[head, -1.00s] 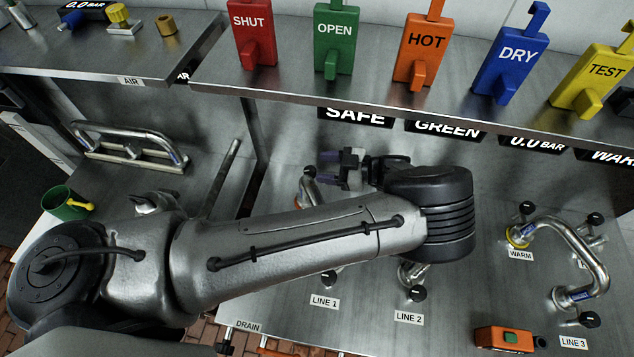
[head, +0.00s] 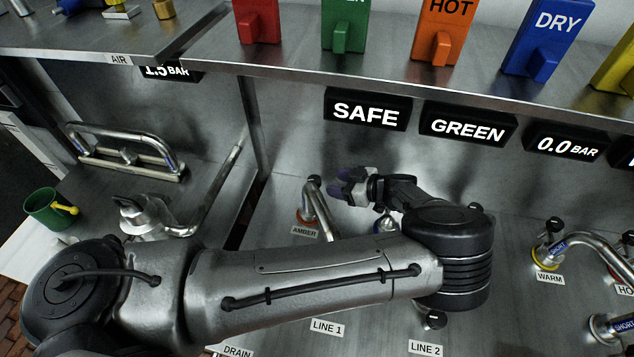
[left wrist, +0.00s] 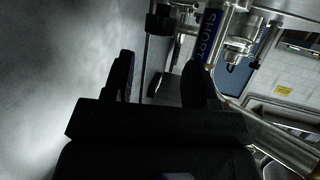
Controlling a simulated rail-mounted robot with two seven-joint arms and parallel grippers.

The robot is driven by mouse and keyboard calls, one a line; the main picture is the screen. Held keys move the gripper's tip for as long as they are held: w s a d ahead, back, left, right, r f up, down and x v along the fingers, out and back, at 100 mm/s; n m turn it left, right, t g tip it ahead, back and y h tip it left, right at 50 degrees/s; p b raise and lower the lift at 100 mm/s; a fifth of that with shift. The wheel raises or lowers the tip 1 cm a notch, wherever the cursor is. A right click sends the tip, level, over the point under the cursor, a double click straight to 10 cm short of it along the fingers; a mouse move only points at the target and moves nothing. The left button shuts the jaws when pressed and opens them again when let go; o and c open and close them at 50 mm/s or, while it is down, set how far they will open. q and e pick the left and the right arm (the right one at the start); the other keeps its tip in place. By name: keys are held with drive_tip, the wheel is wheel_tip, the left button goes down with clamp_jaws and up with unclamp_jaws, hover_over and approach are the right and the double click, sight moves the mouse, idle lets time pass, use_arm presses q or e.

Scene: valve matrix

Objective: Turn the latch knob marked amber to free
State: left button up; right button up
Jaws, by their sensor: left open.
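The AMBER label (head: 304,232) sits on the steel panel below a bent pipe (head: 318,205) with an orange ring at its base. A small black knob (head: 314,180) shows at the pipe's upper end. My left gripper (head: 341,182), with purple-grey fingertips, is open just right of the knob and pipe, pointing left. I see no contact, but the exact gap is unclear. In the left wrist view the two dark fingers (left wrist: 160,85) stand apart with nothing clearly between them. A pipe with a blue SHORT band (left wrist: 210,35) and a black knob (left wrist: 159,20) lie beyond. My right gripper is out of view.
A shelf (head: 300,78) with coloured tags overhangs the panel, with SAFE (head: 366,112) and GREEN (head: 467,128) displays below it. The WARM pipe (head: 590,245) stands to the right. A green mug (head: 45,207) is at left. My left arm covers the panel's middle.

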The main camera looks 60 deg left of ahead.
sight(316, 179)
use_arm(q)
drive_tip(key=b+x, duration=0.1)
drive_tip(key=x, duration=0.4)
drive_tip(key=shift+s+a+f+b, duration=0.2)
drive_tip(key=shift+f+b, duration=0.1)
drive_tip(key=shift+b, duration=0.05)
drive_tip(key=shift+b+x, duration=0.4)
drive_tip(key=shift+x, duration=0.5)
drive_tip(key=shift+r, duration=0.1)
drive_tip(key=shift+c, duration=0.5)
drive_tip(key=c, duration=0.5)
drive_tip(key=shift+w+a+n+g+h+p, duration=0.15)
drive_tip(key=shift+n+g+h+p, duration=0.15)
drive_tip(key=shift+n+g+h, duration=0.35)
drive_tip(key=shift+c, duration=0.2)
drive_tip(key=shift+n+g+h, duration=1.25)
drive_tip(key=shift+n+g, duration=0.1)
drive_tip(key=shift+n, duration=0.3)
drive_tip(key=o, duration=0.6)
drive_tip(key=shift+o, duration=0.2)
